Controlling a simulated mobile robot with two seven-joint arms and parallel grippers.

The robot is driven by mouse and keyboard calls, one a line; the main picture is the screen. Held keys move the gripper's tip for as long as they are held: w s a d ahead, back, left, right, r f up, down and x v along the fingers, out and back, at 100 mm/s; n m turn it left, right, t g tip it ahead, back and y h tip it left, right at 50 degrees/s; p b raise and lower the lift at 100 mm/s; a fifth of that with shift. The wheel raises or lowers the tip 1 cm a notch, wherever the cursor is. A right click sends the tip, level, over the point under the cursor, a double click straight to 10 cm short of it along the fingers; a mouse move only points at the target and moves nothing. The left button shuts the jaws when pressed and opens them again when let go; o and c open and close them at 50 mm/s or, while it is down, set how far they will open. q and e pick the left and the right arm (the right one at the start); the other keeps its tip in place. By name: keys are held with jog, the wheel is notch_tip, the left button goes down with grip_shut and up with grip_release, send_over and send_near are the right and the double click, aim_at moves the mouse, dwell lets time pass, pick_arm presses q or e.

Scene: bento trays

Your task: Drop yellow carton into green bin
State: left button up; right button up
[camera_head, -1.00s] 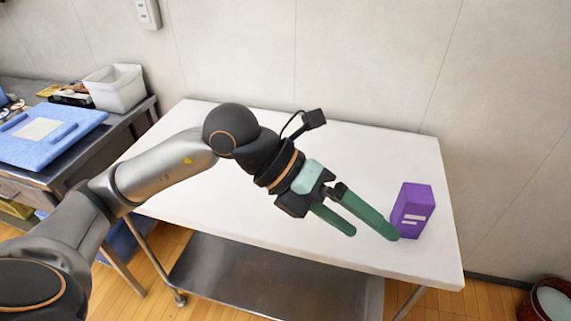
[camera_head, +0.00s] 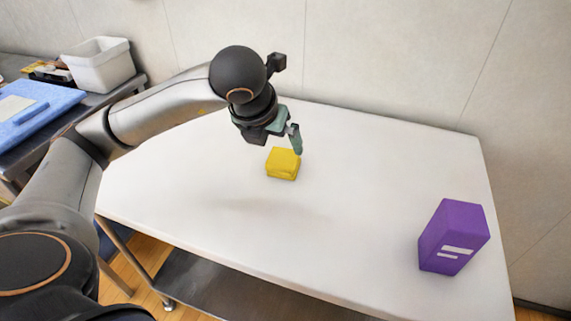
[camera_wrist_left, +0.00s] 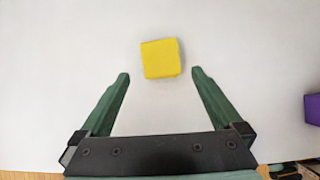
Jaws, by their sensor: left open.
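The yellow carton (camera_head: 283,163) sits on the white table near its middle. In the left wrist view the carton (camera_wrist_left: 161,58) lies just ahead of the fingertips, centred between them and apart from both. My left gripper (camera_head: 285,142) is above and behind the carton in the head view. It is open and empty, with its green fingers spread wide in the wrist view (camera_wrist_left: 161,76). No green bin shows in these frames. My right gripper is not in view.
A purple box (camera_head: 454,238) stands on the right part of the white table (camera_head: 350,185). At the left are a side table with a white tub (camera_head: 100,66) and a blue board (camera_head: 35,112). The table between the carton and the purple box is clear.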

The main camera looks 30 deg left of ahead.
aim_at(284, 157)
pick_arm(q)
jog(key=x, duration=0.9)
jog(key=shift+w+d+f, duration=0.1)
jog(key=shift+d, duration=0.05)
jog(key=shift+c, duration=0.2)
jog(key=c, duration=1.2)
